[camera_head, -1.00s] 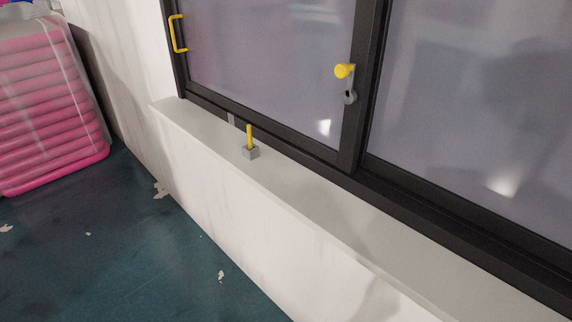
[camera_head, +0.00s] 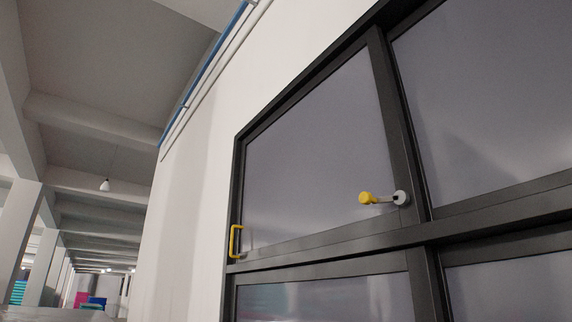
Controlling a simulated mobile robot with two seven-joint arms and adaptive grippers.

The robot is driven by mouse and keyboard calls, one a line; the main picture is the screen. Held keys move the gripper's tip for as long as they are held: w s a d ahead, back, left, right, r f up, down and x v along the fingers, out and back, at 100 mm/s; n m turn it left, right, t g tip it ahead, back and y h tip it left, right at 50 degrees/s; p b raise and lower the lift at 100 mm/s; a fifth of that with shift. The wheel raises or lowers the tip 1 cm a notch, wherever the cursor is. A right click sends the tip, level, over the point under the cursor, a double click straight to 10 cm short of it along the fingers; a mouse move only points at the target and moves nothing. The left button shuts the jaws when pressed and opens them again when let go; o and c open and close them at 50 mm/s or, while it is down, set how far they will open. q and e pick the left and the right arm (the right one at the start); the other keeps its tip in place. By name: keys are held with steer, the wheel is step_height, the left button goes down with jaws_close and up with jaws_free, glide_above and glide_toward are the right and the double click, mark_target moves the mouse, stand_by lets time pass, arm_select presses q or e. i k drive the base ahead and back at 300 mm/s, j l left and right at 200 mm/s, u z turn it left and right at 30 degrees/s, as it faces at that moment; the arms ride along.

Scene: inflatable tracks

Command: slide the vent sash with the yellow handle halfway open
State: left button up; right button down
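An upper sash (camera_head: 320,150) with a grey pane sits in a dark window frame. A yellow bar handle (camera_head: 235,241) is at its lower left corner, beside the left frame post. A latch with a yellow knob (camera_head: 367,198) is near its right side; its short arm points left from a pale round pivot (camera_head: 401,198). I see no clear gap at the sash's left edge. Neither of my grippers is in view.
A dark crossbar (camera_head: 400,238) runs below the upper sash, with lower panes (camera_head: 325,300) under it. Another upper pane (camera_head: 490,90) is at the right. A white wall (camera_head: 190,190) with a blue pipe (camera_head: 205,72) is left of the window; an open hall with pillars lies beyond.

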mark_target(304, 170)
steer(key=i+j+z, duration=0.15)
steer(key=j+z, duration=0.2)
steer(key=i+j+z, duration=0.1)
steer(key=j+z, duration=0.55)
